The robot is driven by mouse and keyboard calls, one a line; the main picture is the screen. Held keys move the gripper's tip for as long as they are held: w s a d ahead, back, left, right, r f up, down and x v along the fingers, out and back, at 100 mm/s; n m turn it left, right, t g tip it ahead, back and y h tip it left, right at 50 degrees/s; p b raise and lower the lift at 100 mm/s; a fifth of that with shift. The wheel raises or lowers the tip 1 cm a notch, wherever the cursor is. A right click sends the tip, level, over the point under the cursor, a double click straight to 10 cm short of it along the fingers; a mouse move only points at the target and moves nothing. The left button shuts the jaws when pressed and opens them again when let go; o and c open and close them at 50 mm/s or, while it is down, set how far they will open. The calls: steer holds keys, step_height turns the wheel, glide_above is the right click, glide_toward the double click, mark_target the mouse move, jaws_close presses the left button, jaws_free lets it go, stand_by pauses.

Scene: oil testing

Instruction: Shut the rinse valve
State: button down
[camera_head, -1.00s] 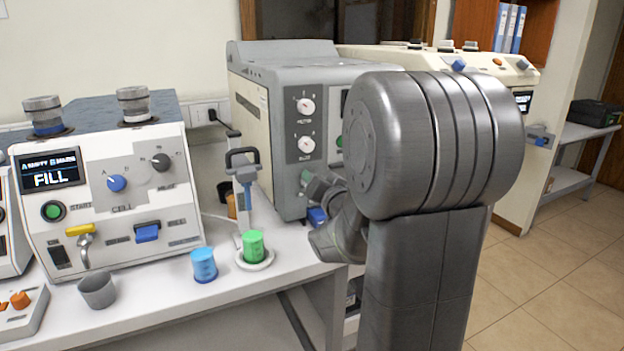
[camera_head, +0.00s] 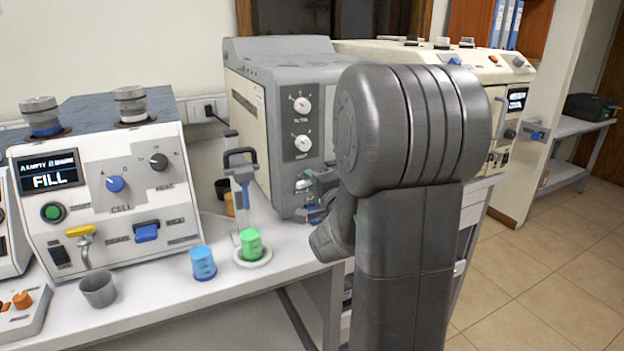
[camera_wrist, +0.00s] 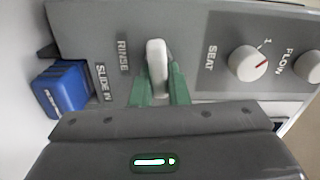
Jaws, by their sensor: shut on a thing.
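The rinse valve is a pale, rounded lever (camera_wrist: 157,58) beside the RINSE label on the grey panel in the wrist view. My gripper (camera_wrist: 158,88) has its green fingers one on each side of this lever and is shut on it. In the head view my gripper is at the front of the grey machine (camera_head: 296,68), largely hidden behind my arm. The lever cannot be made out clearly there.
In the wrist view, a blue block (camera_wrist: 62,88) sits by the SLIDE IN label, and the SEAT knob (camera_wrist: 247,62) is right of the lever. Green (camera_head: 251,243) and blue (camera_head: 203,262) cups stand on the bench left of my arm.

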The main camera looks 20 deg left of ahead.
steer(key=shift+f+m, duration=0.1)
steer(key=shift+m, duration=0.5)
steer(key=c, duration=1.4)
jaws_free()
steer(key=v, duration=1.3)
steer(key=shift+s+d, duration=0.25)
steer(key=shift+s, duration=0.05)
steer(key=x, duration=1.4)
steer(key=shift+d, duration=0.1)
